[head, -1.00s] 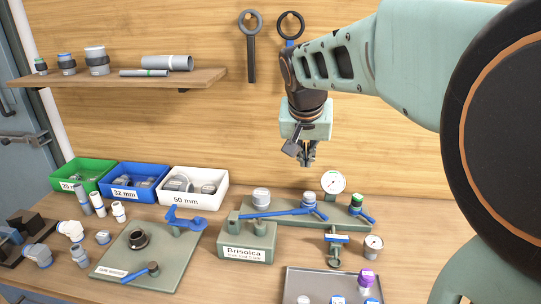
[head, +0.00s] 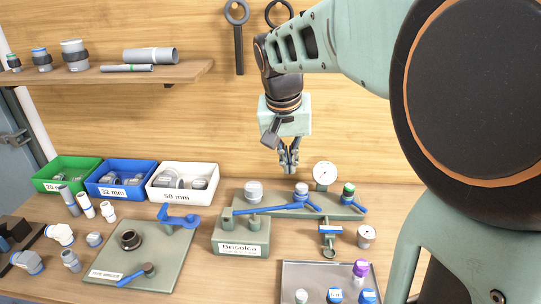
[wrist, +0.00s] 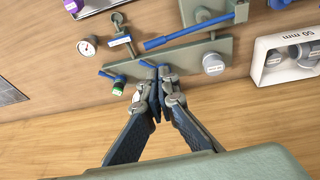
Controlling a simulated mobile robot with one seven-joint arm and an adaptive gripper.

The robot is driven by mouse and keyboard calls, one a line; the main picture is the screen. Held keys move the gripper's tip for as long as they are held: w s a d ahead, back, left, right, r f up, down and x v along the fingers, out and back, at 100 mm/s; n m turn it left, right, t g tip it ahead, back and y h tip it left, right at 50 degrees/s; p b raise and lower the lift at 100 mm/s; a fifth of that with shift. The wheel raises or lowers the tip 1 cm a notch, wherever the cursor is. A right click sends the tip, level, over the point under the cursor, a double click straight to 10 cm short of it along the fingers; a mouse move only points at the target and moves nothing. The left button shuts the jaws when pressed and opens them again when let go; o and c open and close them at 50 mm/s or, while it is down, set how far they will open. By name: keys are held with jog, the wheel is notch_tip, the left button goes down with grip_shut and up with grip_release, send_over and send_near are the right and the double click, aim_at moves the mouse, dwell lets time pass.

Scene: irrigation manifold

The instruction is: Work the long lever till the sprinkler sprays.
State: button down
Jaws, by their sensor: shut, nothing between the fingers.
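The long blue lever (head: 268,210) reaches right from a post on the grey-green block labelled Brisolca (head: 240,248). In the wrist view the lever (wrist: 188,37) lies beyond my fingertips, apart from them. My gripper (head: 289,168) is shut and empty, pointing down above the rear manifold plate (head: 230,188). In the wrist view my gripper (wrist: 159,74) covers part of that plate and its middle valve. The middle valve (head: 301,190) and the green-banded valve (head: 348,191) have shorter blue handles. I see no spray, and cannot tell which part is the sprinkler.
A metal tray (head: 320,272) with capped parts is at front right. The white 50 mm bin (head: 183,195) and a board with a blue clamp (head: 150,245) are left.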

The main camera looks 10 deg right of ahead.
send_near(293, 206)
jog(key=x, duration=0.2)
jog(key=w+p+x, duration=0.1)
jog(key=x, duration=0.2)
jog(key=shift+w+d, duration=0.1)
jog(key=shift+d, duration=0.15)
jog(key=shift+d+f, duration=0.15)
jog(key=shift+f, duration=0.45)
notch_tip(293, 206, down, 7)
jog(key=d+b, duration=0.1)
jog(key=b, duration=0.5)
jog(key=shift+s+d, duration=0.35)
jog(key=shift+d, duration=0.05)
